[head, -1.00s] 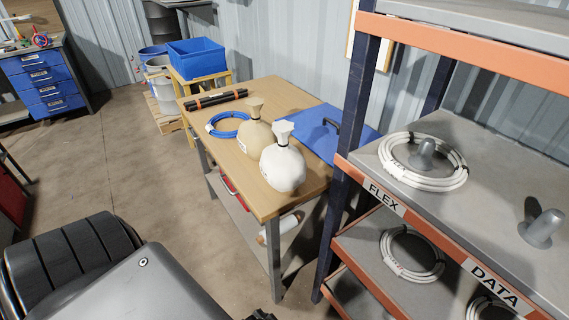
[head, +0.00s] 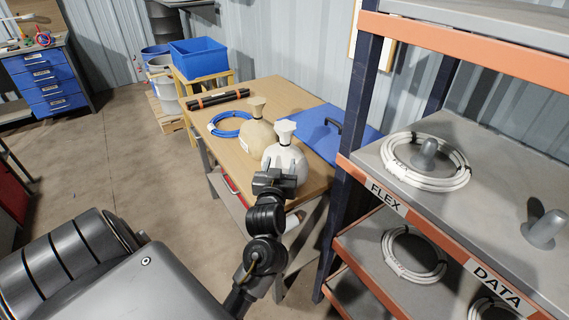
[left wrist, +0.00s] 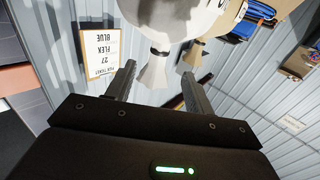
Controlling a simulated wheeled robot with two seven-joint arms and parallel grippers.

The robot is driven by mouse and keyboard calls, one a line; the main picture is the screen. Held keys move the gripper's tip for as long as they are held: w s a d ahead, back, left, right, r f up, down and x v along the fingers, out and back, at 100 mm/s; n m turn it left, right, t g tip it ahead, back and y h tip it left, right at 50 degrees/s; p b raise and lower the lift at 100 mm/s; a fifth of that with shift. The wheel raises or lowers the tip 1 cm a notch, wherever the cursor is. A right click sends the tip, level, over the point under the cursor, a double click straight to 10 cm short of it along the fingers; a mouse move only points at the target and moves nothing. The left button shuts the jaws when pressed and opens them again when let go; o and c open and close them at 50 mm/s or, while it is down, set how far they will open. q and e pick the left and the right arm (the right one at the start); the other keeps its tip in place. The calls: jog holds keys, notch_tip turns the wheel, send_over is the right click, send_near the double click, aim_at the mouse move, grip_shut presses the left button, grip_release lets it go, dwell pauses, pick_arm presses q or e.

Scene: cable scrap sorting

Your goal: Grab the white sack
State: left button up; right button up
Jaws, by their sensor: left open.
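The white sack (head: 285,155) stands upright on the wooden workbench (head: 313,181), its tied neck and flared top pointing up. A beige sack (head: 257,134) stands just behind it to the left. My left gripper (head: 275,177) is open and empty in front of the white sack, hiding part of its lower front in the head view. In the left wrist view, which looks upside down, the white sack's neck (left wrist: 154,70) shows between the two spread fingers. I cannot tell how far the fingertips are from it. My right gripper is not in view.
A shelf rack (head: 402,209) with white cable coils stands close on the right. A blue bin (head: 197,57) is behind. Floor on the left is clear.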

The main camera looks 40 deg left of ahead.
aim_at(284, 147)
pick_arm(q)
jog(key=shift+p+x, duration=0.3)
jog(key=shift+x, duration=2.6)
jog(key=x, duration=0.5)
jog(key=shift+a+f+p, duration=0.1)
jog(key=shift+f+p, duration=0.1)
jog(key=shift+p, duration=0.2)
jog(key=shift+s, duration=0.1)
jog(key=shift+c, duration=0.4)
grip_shut()
jog(key=shift+r, duration=0.15)
